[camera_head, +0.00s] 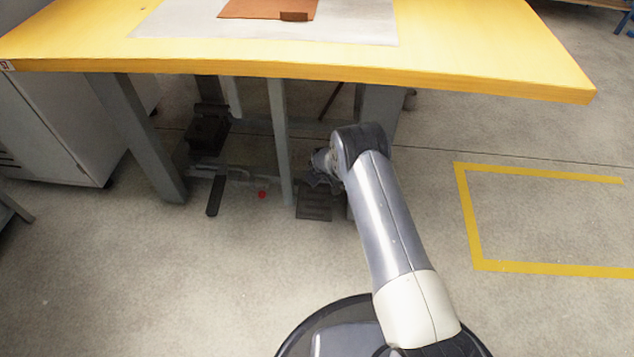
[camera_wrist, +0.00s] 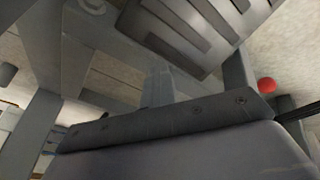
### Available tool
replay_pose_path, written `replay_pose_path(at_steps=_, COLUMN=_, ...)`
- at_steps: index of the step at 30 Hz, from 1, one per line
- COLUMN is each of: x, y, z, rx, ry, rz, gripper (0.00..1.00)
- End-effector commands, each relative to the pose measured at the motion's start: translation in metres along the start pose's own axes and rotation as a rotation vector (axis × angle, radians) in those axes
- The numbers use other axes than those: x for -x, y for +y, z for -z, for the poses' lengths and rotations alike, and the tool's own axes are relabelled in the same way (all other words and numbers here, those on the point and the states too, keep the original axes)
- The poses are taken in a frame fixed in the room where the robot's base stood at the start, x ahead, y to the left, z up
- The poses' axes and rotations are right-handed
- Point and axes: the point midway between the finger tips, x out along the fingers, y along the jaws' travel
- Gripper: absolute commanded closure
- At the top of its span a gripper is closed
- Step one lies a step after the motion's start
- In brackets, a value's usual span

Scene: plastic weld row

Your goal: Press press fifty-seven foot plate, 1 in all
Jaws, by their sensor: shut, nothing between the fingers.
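The foot plate (camera_head: 314,212) is a dark grey ribbed plate low over the floor under the yellow-topped table, right of a grey leg. It shows large in the wrist view (camera_wrist: 190,32), at the top, with long dark slots. My gripper (camera_head: 324,184) is just above the plate's far end in the head view, partly hidden by my own arm. In the wrist view my shut, empty fingers (camera_wrist: 158,86) point up the picture, below the plate's edge. I cannot tell whether they touch it.
The table (camera_head: 330,66) overhangs my arm, with a small number tag at its left corner. A narrow black pedal (camera_head: 214,196) and a red ball (camera_head: 262,194) are left of the plate. A grey cabinet (camera_head: 62,125) stands left. The floor at right is clear.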

Motion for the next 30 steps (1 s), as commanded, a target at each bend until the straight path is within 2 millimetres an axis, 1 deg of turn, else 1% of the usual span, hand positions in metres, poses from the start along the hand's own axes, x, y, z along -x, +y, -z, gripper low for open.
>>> replay_pose_path(at_steps=1, x=0.0, y=-0.002, z=-0.003, rx=0.0, ry=-0.01, rz=0.007, gripper=1.0)
replay_pose_path(at_steps=14, x=0.006, y=0.004, z=0.002, rx=-0.001, ry=-0.002, rz=0.0, gripper=1.0)
replay_pose_path(at_steps=27, x=0.035, y=0.026, z=0.025, rx=-0.001, ry=0.002, rz=-0.003, gripper=1.0)
replay_pose_path(at_steps=30, x=0.039, y=0.029, z=0.027, rx=0.0, ry=0.002, rz=-0.003, gripper=1.0)
